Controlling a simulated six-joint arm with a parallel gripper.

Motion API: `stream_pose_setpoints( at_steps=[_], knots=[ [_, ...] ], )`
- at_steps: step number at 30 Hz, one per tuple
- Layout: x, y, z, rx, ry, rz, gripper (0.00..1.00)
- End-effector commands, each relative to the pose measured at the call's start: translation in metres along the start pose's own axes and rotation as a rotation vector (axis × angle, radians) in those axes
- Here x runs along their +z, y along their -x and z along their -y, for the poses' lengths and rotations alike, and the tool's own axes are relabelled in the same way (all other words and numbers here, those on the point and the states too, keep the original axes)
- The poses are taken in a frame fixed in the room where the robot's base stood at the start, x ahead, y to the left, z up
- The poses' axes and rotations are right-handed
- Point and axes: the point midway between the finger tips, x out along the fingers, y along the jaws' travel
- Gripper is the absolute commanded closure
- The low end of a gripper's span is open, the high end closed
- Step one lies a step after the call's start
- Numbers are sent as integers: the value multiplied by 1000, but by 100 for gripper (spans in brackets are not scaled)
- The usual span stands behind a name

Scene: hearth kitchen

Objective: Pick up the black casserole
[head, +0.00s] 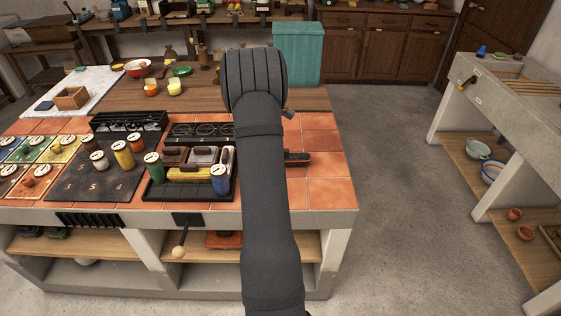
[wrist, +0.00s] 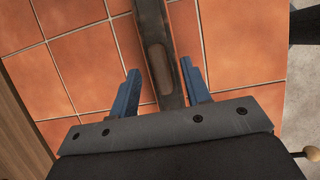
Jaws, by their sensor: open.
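I cannot make out a black casserole in either view; my arm hides part of the counter in the head view. In the wrist view my gripper (wrist: 159,67) is open, with its two blue fingers apart, above the orange tiles. A long dark bar with a brown wooden inset (wrist: 160,68) shows between the fingers, nearer the right one. I cannot tell how far below the fingertips it lies. A dark and brown thing (head: 298,158), perhaps the same one, lies on the tiles right of my arm in the head view. My fingers are hidden there.
A black tray (head: 157,193) with cans and boxes stands left of my arm, before a black rack with rings (head: 190,128). More cans stand on a dark numbered mat (head: 75,188). The tiles (head: 325,192) at the counter's right end are clear. A grey shelf unit (head: 515,115) stands at right.

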Motion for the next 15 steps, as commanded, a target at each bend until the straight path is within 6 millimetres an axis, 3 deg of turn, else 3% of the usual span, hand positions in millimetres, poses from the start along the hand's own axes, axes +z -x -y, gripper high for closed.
stream_pose_setpoints(
  at_steps=[3, 10, 15],
  knots=[
    [0, -16, 0, -1, 0, 1, 56],
    [0, -18, 0, 1, 1, 0, 56],
    [0, -18, 0, 0, 1, 0, 88]
  ],
)
